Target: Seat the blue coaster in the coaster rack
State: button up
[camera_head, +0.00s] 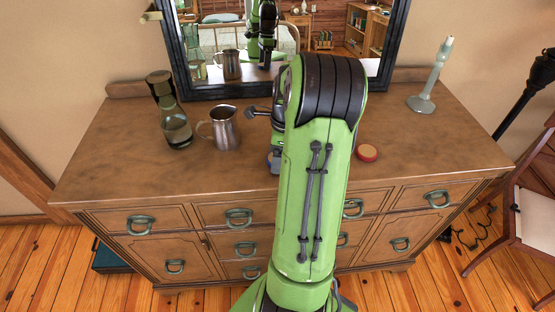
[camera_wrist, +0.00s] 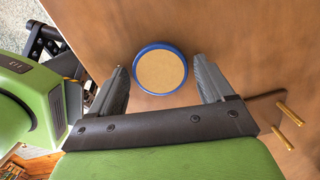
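The blue coaster (camera_wrist: 160,70) is a round disc with a blue rim and a tan face, lying flat on the brown dresser top in the wrist view. My gripper (camera_wrist: 158,65) is open and empty above it, with one finger at each side of the disc in the picture. I cannot tell how high the fingertips are. In the head view my arm hides most of the gripper and the spot below it. Brass-coloured rods with a dark bar (camera_wrist: 283,114) show at the right of the wrist view; I cannot tell whether they belong to the coaster rack.
On the dresser (camera_head: 110,150) stand a glass carafe (camera_head: 175,128) and a metal pitcher (camera_head: 224,130) at left. A red-rimmed disc (camera_head: 366,153) lies right of my arm, with a pale candlestick (camera_head: 423,100) farther right. A dark-framed mirror (camera_head: 394,45) stands behind. The right front is clear.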

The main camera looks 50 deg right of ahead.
jog(key=shift+r, duration=0.1)
jog(key=c, duration=0.8)
